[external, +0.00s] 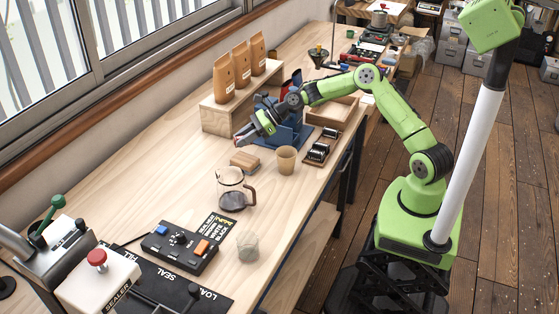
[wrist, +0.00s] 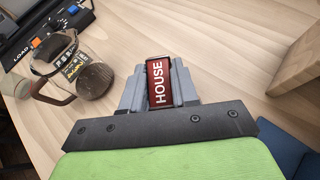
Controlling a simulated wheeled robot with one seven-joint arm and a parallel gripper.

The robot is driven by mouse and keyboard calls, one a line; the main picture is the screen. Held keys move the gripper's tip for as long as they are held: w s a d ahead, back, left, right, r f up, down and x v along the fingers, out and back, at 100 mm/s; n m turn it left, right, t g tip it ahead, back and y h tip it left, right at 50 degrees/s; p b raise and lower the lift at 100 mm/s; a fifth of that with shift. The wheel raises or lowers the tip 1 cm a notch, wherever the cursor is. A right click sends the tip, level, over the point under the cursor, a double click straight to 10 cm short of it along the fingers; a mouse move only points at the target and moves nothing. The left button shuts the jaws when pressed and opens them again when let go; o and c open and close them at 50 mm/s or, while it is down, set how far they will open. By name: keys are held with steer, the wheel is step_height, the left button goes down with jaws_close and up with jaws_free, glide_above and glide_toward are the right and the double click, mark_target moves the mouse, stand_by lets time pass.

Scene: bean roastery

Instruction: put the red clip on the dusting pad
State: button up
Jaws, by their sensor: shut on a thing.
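My gripper (external: 243,138) is shut on the red clip (wrist: 158,82), which carries the white word HOUSE and sits between the grey fingers in the wrist view. In the external view the gripper is above the bench, in front of the wooden riser, and the clip is too small to make out clearly. A small tan and brown block (external: 244,160), which looks like the dusting pad, lies on the bench just below and slightly right of the gripper, apart from it. I cannot see this block in the wrist view.
A glass carafe (external: 231,190) stands in front of the block; it also shows in the wrist view (wrist: 75,75). A paper cup (external: 286,160) stands to the right. Coffee bags stand on the wooden riser (external: 215,118) behind. The bench left of the block is clear.

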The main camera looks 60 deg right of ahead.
mark_target(245, 158)
step_height(245, 158, down, 6)
steer(key=shift+b, duration=0.6)
steer(key=shift+r, duration=0.1)
steer(key=o, duration=1)
